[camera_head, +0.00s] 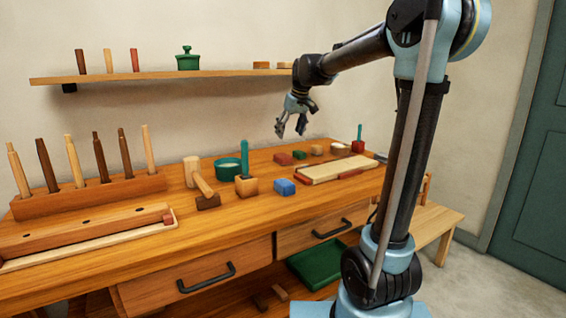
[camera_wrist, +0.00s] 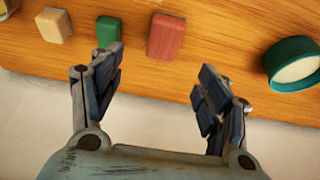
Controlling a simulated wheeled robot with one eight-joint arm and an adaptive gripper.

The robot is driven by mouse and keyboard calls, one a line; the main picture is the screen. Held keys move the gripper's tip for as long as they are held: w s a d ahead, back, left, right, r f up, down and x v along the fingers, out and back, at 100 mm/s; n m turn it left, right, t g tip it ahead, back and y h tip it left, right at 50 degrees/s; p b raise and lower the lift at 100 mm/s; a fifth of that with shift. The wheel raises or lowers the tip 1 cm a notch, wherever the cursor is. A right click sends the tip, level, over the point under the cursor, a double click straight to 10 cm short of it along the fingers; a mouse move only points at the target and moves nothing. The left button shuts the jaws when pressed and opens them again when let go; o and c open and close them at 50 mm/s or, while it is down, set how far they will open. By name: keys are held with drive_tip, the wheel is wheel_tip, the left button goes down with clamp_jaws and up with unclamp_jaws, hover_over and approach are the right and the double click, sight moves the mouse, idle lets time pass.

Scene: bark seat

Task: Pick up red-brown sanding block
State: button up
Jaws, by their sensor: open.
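The red-brown sanding block (camera_head: 283,158) lies on the workbench, towards the back. In the wrist view the red-brown block (camera_wrist: 166,36) is at the top centre, just beyond the gap between the fingertips. My gripper (camera_head: 290,128) hangs above the back of the bench, above the block and apart from it. In the wrist view my gripper (camera_wrist: 160,62) is open, with nothing between its fingers. A small green block (camera_wrist: 108,31) lies beside the red-brown one, near the left fingertip.
A tan block (camera_wrist: 53,25) lies past the green one. A green tub (camera_wrist: 293,65) with pale contents stands on the other side. A blue block (camera_head: 284,187) and a pale tray (camera_head: 338,168) are nearer the front. A wall shelf (camera_head: 170,75) runs behind the bench.

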sight(283, 155)
drive_tip(key=x, duration=1.1)
drive_tip(key=shift+s+a+f, duration=0.1)
drive_tip(key=shift+a+f, duration=0.2)
drive_tip(key=shift+c, duration=0.3)
drive_tip(key=c, duration=1.2)
drive_tip(key=shift+r, duration=0.15)
wheel_tip(283, 155, up, 10)
drive_tip(key=shift+f, duration=0.1)
drive_tip(key=o, duration=0.6)
drive_tip(key=c, duration=0.4)
